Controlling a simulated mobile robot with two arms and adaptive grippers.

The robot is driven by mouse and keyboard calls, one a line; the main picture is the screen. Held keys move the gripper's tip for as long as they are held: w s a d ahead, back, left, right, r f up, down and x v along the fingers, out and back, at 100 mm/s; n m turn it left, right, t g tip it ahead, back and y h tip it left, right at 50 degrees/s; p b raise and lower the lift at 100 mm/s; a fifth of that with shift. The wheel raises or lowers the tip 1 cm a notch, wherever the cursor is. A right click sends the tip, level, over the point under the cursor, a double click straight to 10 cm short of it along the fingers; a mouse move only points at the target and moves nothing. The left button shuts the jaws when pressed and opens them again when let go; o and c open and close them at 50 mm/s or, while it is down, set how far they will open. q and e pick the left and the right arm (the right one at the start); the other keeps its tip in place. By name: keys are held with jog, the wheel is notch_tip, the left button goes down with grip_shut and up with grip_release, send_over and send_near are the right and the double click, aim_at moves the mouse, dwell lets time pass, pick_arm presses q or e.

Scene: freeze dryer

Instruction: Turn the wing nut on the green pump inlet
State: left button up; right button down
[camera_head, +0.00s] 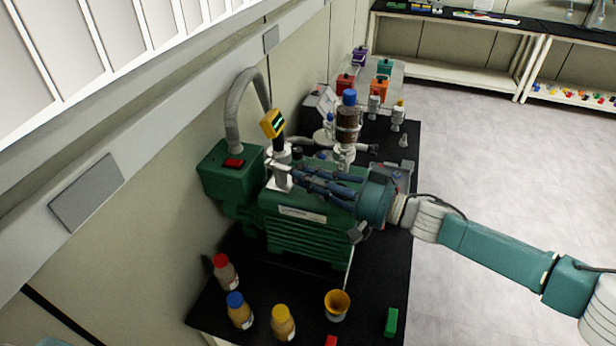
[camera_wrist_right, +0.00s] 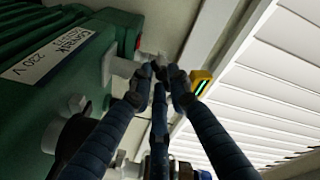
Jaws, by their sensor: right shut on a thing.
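The green pump (camera_head: 300,232) stands on the black bench and fills the left of the right wrist view (camera_wrist_right: 60,60). Its pale metal inlet (camera_head: 279,180) rises from the top, with a yellow gauge (camera_head: 273,123) above it; the inlet fitting also shows in the right wrist view (camera_wrist_right: 122,68). My right gripper (camera_head: 290,172) reaches in from the right at the inlet. In the right wrist view its blue fingertips (camera_wrist_right: 162,74) are closed together on the wing nut at the fitting. The fingers mostly hide the wing nut. My left gripper is not in view.
A grey hose (camera_head: 234,105) arches over the pump's left end. A brown bottle with a blue cap (camera_head: 347,120) stands behind my gripper. Capped bottles (camera_head: 240,311) and a yellow funnel (camera_head: 337,303) stand at the bench front. The floor to the right is clear.

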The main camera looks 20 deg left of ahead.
jog(key=m, duration=0.5)
jog(key=shift+s+m, duration=0.1)
jog(key=shift+m, duration=0.2)
jog(key=shift+r, duration=0.1)
dwell(0.3)
jog(key=c, duration=1.7)
grip_release()
jog(key=shift+d, duration=0.5)
jog(key=v, duration=1.1)
jog(key=shift+s, duration=0.1)
